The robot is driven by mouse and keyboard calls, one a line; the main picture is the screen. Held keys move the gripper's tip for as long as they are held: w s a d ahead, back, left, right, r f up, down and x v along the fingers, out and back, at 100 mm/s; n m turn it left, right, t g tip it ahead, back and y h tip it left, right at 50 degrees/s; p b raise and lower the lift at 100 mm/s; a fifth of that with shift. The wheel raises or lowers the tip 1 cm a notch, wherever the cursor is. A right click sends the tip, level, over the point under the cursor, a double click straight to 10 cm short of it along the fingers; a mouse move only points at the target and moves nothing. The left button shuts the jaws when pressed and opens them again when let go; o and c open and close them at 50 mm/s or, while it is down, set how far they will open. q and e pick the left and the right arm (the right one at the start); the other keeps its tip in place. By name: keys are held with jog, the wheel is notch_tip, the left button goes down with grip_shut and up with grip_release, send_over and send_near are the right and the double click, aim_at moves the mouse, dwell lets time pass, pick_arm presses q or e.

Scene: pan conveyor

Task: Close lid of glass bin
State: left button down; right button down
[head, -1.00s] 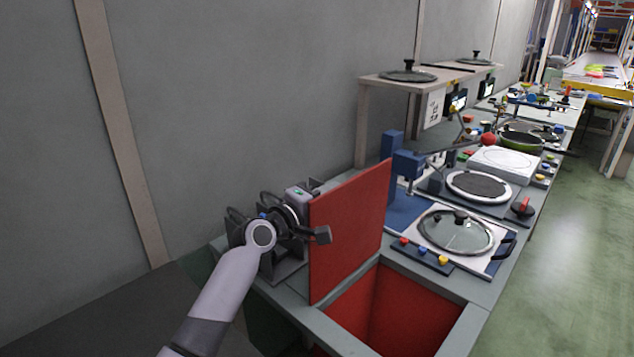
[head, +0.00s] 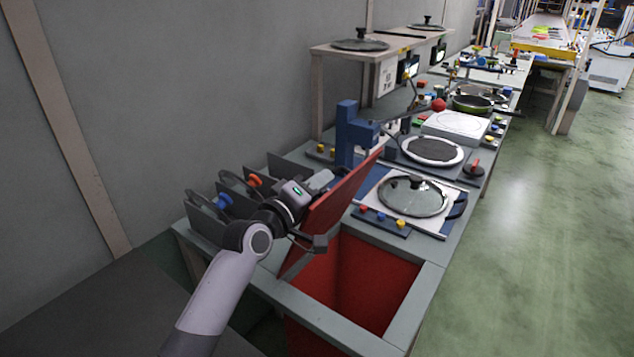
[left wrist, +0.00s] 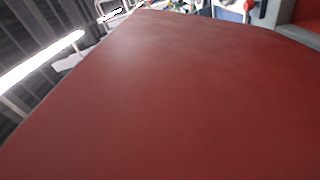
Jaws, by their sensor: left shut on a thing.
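The red lid (head: 342,192) of the bin is hinged on the wall side and leans partway over the opening, tilted toward the right. The bin (head: 375,280) has red inner walls and a grey rim, and its opening is still uncovered on the right. My left gripper (head: 318,182) is at the lid's back, wall-side face, shut on the lid; its fingertips are largely hidden. In the left wrist view the red lid (left wrist: 170,95) fills most of the picture and no fingers show. My right gripper is in neither view.
A glass pan lid (head: 412,196) lies on a white board just beyond the bin, beside a strip of coloured buttons (head: 380,216). A blue post (head: 346,135) stands close to the lid's far edge. Grey upright dividers (head: 205,215) stand by the wall.

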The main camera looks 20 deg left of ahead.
aim_at(322, 207)
pick_arm(q)
jog(key=shift+f, duration=0.1)
jog(key=c, duration=1.2)
grip_release()
jog(key=shift+a, duration=0.1)
jog(key=shift+o, duration=0.2)
jog(key=shift+s, duration=0.1)
jog(key=shift+b+v, duration=0.3)
jog(key=shift+v, duration=3.2)
